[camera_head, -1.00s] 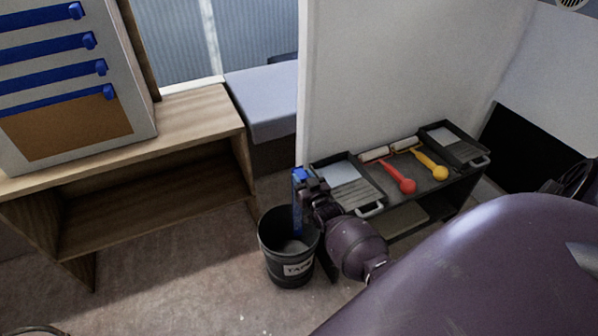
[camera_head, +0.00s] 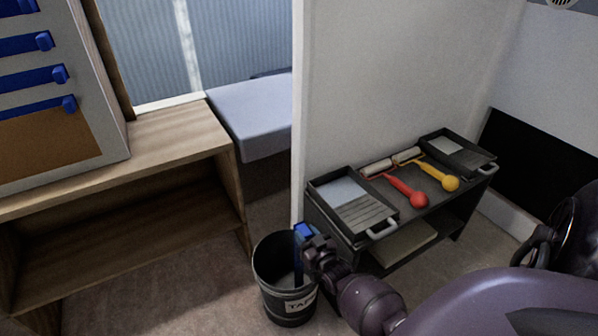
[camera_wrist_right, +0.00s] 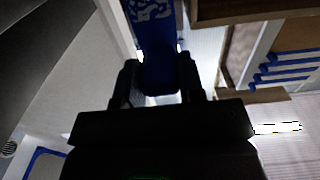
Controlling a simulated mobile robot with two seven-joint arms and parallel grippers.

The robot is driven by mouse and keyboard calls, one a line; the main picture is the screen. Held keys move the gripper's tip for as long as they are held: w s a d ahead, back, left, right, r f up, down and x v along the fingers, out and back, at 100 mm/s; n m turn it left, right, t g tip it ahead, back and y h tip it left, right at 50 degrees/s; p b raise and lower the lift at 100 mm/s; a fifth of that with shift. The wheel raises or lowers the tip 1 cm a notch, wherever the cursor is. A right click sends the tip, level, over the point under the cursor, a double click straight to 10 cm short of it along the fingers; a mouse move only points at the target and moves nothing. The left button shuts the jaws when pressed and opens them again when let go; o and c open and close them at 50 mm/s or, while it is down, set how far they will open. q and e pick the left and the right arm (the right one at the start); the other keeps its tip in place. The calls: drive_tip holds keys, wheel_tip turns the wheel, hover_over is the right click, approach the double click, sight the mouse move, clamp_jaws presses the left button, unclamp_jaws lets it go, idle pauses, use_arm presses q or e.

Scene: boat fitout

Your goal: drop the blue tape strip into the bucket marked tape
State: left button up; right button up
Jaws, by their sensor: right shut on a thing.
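The black bucket (camera_head: 270,284) with the white label reading TAPE stands on the floor in the head view. My right gripper (camera_head: 306,244) is at the bucket's right rim, shut on the blue tape strip (camera_head: 299,235). The strip hangs down with its lower part inside the bucket's mouth. In the right wrist view the blue strip (camera_wrist_right: 156,35) is held between the two dark fingers of my right gripper (camera_wrist_right: 160,78). The bucket does not show clearly there. My left gripper is not in view.
A wooden bench (camera_head: 180,134) stands at the left, with a panel bearing several blue strips (camera_head: 45,77) on it. At the right a dark low shelf (camera_head: 415,200) holds trays, rollers and a red (camera_head: 406,191) and a yellow (camera_head: 440,177) tool. A white partition (camera_head: 400,80) stands behind.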

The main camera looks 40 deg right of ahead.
use_arm(q)
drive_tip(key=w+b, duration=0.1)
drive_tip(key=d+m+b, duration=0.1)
drive_tip(key=b, duration=0.1)
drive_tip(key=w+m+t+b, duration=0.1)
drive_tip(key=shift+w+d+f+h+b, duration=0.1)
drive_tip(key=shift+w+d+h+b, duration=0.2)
drive_tip(key=shift+b, duration=0.1)
use_arm(e)
wheel_tip(320, 180, down, 8)
drive_tip(key=shift+f, duration=0.15)
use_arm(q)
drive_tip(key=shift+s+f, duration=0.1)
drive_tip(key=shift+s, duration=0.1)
use_arm(e)
drive_tip(key=o, duration=1.6)
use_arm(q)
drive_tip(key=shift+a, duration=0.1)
